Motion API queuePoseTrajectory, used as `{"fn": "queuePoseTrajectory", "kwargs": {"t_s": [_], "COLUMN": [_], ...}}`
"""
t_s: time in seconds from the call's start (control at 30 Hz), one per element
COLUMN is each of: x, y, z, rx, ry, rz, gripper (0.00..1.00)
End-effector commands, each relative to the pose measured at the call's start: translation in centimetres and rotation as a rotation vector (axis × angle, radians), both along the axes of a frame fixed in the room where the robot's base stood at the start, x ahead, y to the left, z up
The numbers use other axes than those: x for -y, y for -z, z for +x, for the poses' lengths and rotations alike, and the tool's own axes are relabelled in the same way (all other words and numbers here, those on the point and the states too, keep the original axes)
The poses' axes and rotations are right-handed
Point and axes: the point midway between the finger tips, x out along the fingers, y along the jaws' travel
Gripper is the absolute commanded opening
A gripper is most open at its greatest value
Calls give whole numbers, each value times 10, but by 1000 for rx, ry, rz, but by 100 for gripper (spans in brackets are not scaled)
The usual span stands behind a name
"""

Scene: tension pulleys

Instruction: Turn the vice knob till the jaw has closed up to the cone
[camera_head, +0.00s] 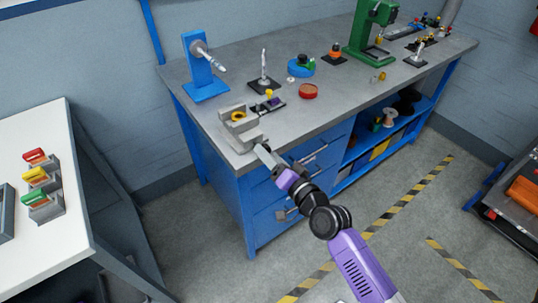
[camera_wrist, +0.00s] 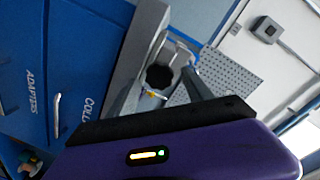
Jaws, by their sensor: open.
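The grey vice (camera_head: 243,138) stands at the near left corner of the grey workbench. A yellow ring-like piece, probably the cone (camera_head: 238,116), sits in the vice; its contact with the jaw is too small to judge. My gripper (camera_head: 262,150) is at the vice's front side, at the bench edge. In the wrist view, a dark round knob (camera_wrist: 160,77) shows between the two grey fingers of my gripper (camera_wrist: 168,72). The fingers are apart, one on each side of the knob; I cannot tell whether either touches it.
On the workbench (camera_head: 330,105), a blue stand (camera_head: 203,70), a small black-based stand (camera_head: 264,80), a red round dish (camera_head: 308,91) and a green press (camera_head: 370,32) stand beyond the vice. Blue drawers with handles (camera_head: 315,152) lie below the bench edge, close to my arm.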

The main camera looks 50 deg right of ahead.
Motion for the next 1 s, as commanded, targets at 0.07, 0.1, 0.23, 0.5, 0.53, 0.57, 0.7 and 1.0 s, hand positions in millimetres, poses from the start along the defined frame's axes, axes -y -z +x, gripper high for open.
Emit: {"fn": "queuePoseTrajectory", "kwargs": {"t_s": [0.07, 0.1, 0.23, 0.5, 0.53, 0.57, 0.7, 1.0], "x": [-3, -5, -12, -21, -22, -22, -23, -19], "y": [1, 1, 1, -3, -3, -3, -4, -1], "z": [-10, -16, -36, -64, -65, -67, -68, -70], "rx": [-2, -3, -3, -1, -1, -1, 1, 0], "ry": [0, 0, 0, 1, 1, 1, 1, 11], "rz": [0, -1, 0, 0, 0, 0, 1, 0], "gripper": [59, 59, 59, 59, 59, 59, 59, 46]}}
